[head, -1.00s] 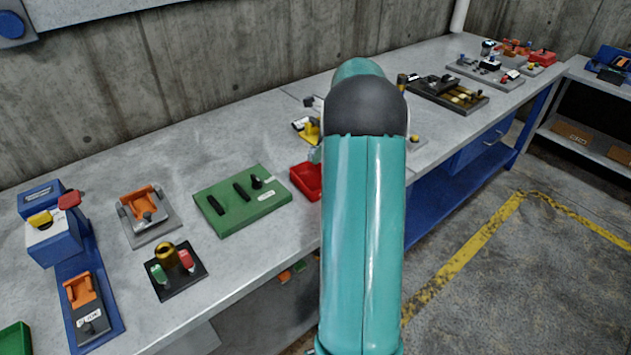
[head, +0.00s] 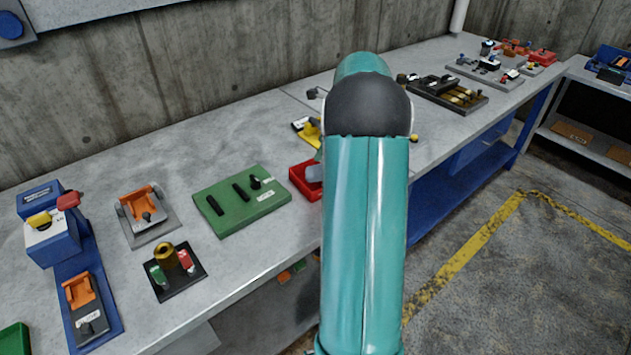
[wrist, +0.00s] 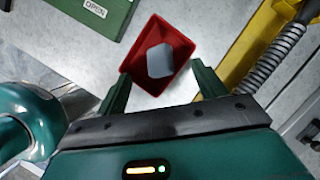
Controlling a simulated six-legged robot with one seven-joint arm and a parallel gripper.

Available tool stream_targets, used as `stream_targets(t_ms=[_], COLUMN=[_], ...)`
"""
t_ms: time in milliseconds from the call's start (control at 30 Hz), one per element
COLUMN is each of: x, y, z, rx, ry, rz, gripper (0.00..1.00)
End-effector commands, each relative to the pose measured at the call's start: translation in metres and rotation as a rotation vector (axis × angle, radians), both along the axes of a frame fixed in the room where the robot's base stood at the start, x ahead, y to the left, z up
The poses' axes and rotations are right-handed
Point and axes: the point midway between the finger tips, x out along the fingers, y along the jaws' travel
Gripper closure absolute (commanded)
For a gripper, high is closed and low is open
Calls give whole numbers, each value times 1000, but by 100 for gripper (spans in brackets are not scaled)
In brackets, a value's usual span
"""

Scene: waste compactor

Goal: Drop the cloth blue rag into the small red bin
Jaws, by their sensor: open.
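The small red bin (head: 296,182) stands on the bench just left of my arm in the head view. In the wrist view the red bin (wrist: 178,42) is seen from above, beyond my fingertips. The pale blue rag (wrist: 160,61) shows within the bin's walls, apart from both fingers; whether it rests on the bin floor is hard to tell. Part of the rag (head: 314,173) also shows in the bin in the head view. My gripper (wrist: 162,69) is open and empty, its green fingers apart at the bin's near side. In the head view my arm hides the gripper.
A green panel (head: 228,208) with black handles lies left of the bin. A yellow device (wrist: 262,38) with a coiled spring is close to its right in the wrist view. Several other fixtures cover the grey bench (head: 110,172). The floor (head: 530,290) at right is clear.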

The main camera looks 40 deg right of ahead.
Motion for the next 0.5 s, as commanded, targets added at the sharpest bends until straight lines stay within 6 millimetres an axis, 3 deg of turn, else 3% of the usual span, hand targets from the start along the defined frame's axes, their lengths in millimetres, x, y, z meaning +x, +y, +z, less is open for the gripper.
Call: stream_targets(t_ms=[300, 500], x=[-22, -31], y=[-17, -24], z=[66, 94], rx=[-3, 0], ry=[-2, 0], rz=[-2, -1], gripper=[30, 30])
